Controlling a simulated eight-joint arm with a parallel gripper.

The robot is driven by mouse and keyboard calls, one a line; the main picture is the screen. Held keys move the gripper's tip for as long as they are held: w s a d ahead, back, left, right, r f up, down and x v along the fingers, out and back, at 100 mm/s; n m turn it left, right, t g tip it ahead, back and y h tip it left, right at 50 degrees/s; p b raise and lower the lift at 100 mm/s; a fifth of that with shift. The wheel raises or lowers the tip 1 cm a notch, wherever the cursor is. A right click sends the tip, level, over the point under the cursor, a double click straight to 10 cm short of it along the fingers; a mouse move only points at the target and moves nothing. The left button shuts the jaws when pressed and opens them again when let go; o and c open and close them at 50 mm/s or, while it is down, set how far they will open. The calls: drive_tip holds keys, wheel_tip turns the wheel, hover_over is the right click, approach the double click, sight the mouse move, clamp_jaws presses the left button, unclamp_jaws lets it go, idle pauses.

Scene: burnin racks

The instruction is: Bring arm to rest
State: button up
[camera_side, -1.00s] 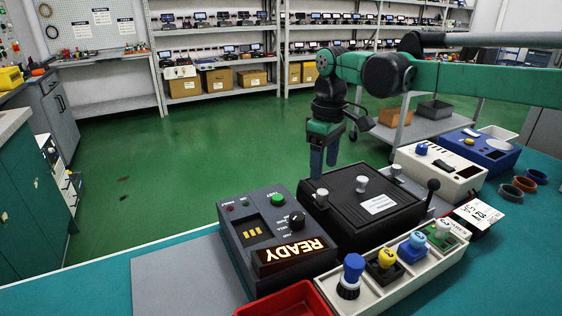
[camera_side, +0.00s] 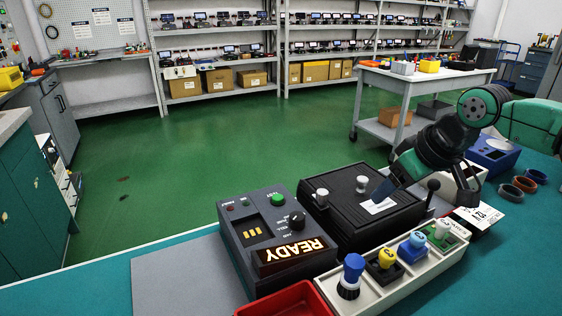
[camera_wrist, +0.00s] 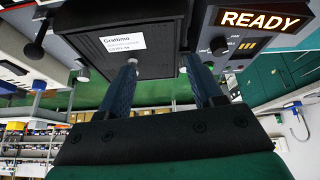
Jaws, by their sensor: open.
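My gripper (camera_side: 382,188) is tilted down to the left above the right part of the black box (camera_side: 345,228) in the side view. Its arm is folded in from the right. In the wrist view my gripper (camera_wrist: 160,66) shows two blue fingers standing apart with nothing between them. The black box also shows beyond the fingers in the wrist view (camera_wrist: 150,25), with its white label in sight. Whether the fingers touch the box cannot be told.
A grey panel with a lit READY sign (camera_side: 290,250) stands left of the box. A white tray of coloured knobs (camera_side: 400,278) and a red bin (camera_side: 288,302) lie in front. A blue device (camera_side: 492,155) and several rings (camera_side: 524,183) are at right. Bare grey mat (camera_side: 180,280) lies at left.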

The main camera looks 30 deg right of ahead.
drive_tip(key=shift+s+d+f+m+t, duration=0.25)
drive_tip(key=shift+s+f+t, duration=0.15)
drive_tip(key=shift+s+f, duration=0.25)
drive_tip(key=shift+s+d+f+m+t, duration=0.1)
drive_tip(key=shift+s+f+m+t, duration=0.25)
drive_tip(key=shift+s+f, duration=0.3)
